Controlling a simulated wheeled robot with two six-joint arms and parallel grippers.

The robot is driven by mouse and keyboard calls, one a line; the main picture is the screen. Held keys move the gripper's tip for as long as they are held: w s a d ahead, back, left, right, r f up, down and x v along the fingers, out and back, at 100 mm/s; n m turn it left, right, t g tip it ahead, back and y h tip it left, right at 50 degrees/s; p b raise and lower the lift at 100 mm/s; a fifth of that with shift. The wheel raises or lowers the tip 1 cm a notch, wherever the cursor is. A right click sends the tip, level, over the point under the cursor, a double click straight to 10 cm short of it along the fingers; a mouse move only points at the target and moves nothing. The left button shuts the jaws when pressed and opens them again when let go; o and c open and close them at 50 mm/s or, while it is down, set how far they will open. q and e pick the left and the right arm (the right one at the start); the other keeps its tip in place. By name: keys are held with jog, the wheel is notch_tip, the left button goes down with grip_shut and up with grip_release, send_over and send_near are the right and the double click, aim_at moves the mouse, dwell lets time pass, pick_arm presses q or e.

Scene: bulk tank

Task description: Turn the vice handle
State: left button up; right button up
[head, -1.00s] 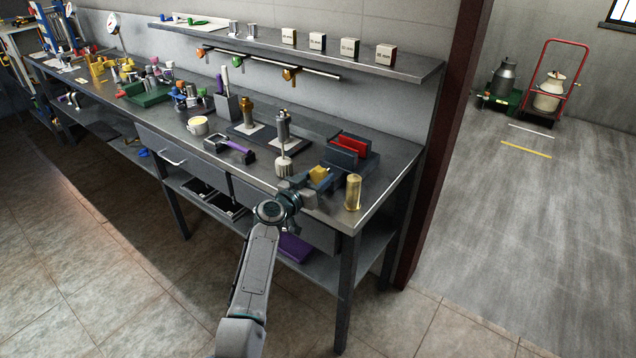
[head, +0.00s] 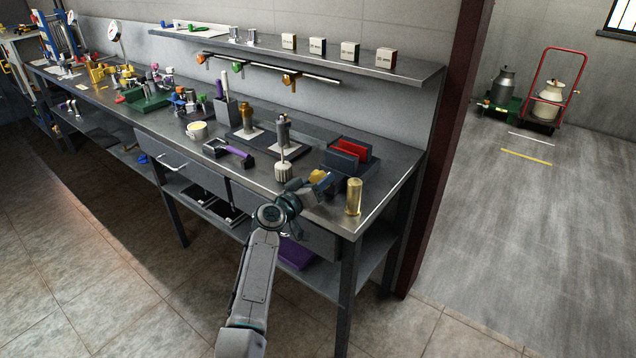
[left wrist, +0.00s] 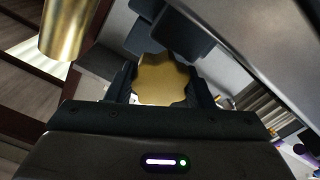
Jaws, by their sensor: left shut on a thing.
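The vice (head: 348,155) is a dark block with red jaw faces, near the right end of the workbench. Its handle is a yellow lobed knob (head: 317,175) on the front side; the knob also fills the middle of the left wrist view (left wrist: 162,80). My left gripper (head: 318,182) has its fingers on both sides of the knob and is shut on it. The gripper partly hides the knob in the head view. My right gripper is not in view.
A brass cylinder (head: 354,196) stands close to the right of my left gripper. A white knobbed piece (head: 283,171) stands on its left. A black clamp-like tool with a purple bar (head: 230,152) lies further left. The bench (head: 393,172) has free room behind the brass cylinder.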

pick_arm(q)
jog(key=o, duration=1)
jog(key=shift+c, duration=0.2)
jog(key=shift+s+a, duration=0.2)
jog(key=shift+s, duration=0.05)
jog(key=b+v, duration=0.1)
jog(key=v, duration=0.9)
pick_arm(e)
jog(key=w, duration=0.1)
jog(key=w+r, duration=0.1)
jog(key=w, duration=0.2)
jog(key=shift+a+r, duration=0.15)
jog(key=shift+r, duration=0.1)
